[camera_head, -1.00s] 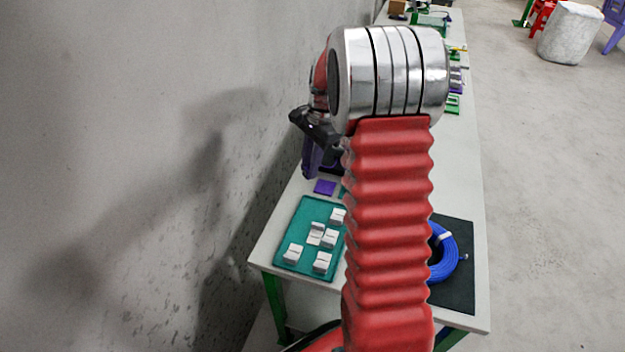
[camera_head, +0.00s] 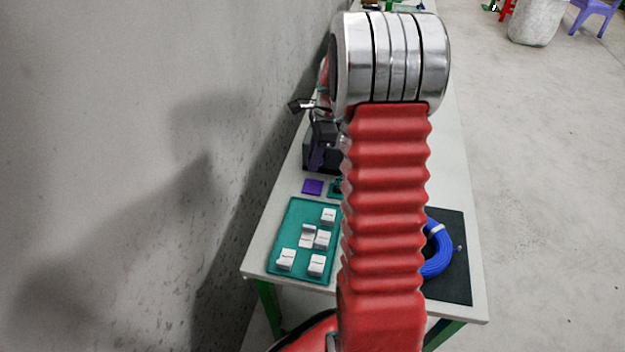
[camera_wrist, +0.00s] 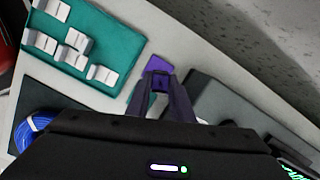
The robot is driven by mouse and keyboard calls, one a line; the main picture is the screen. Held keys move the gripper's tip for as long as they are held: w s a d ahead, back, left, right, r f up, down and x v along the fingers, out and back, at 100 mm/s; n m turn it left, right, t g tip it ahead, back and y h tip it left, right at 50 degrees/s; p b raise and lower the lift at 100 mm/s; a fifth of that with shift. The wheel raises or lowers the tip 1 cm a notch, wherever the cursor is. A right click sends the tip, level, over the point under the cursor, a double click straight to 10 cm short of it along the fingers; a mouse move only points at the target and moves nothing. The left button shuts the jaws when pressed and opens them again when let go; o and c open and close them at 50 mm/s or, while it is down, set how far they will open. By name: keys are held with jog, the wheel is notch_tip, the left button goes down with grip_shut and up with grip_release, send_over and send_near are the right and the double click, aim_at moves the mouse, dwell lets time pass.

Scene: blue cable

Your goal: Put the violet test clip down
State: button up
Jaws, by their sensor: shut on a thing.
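The violet test clip (camera_head: 318,156) shows dark violet at the end of my gripper (camera_head: 322,138) in the head view, partly hidden by the dark gripper parts. In the wrist view my gripper (camera_wrist: 160,84) is shut on the clip (camera_wrist: 160,82), which shows small and dark between the fingertips. A flat violet square (camera_wrist: 158,64) lies on the table just beyond the tips in that view. It also shows in the head view (camera_head: 313,187), below the gripper. I cannot tell how high the clip is above the table.
A teal tray (camera_head: 283,262) with several white blocks stands at the table's near left. A blue cable coil (camera_head: 437,250) lies on a dark mat (camera_head: 455,285) at right. A dark box (camera_wrist: 222,103) is close beside the gripper. The wall (camera_head: 150,120) runs along the left.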

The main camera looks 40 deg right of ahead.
jog(key=shift+f, duration=2)
jog(key=shift+f, duration=1.85)
jog(key=shift+f, duration=0.1)
jog(key=o, duration=1)
jog(key=r, duration=0.4)
jog(key=d+r, duration=0.1)
jog(key=r, duration=0.3)
jog(key=s+d+r, duration=0.1)
jog(key=r, duration=0.3)
jog(key=shift+s, duration=0.1)
jog(key=shift+a, duration=0.1)
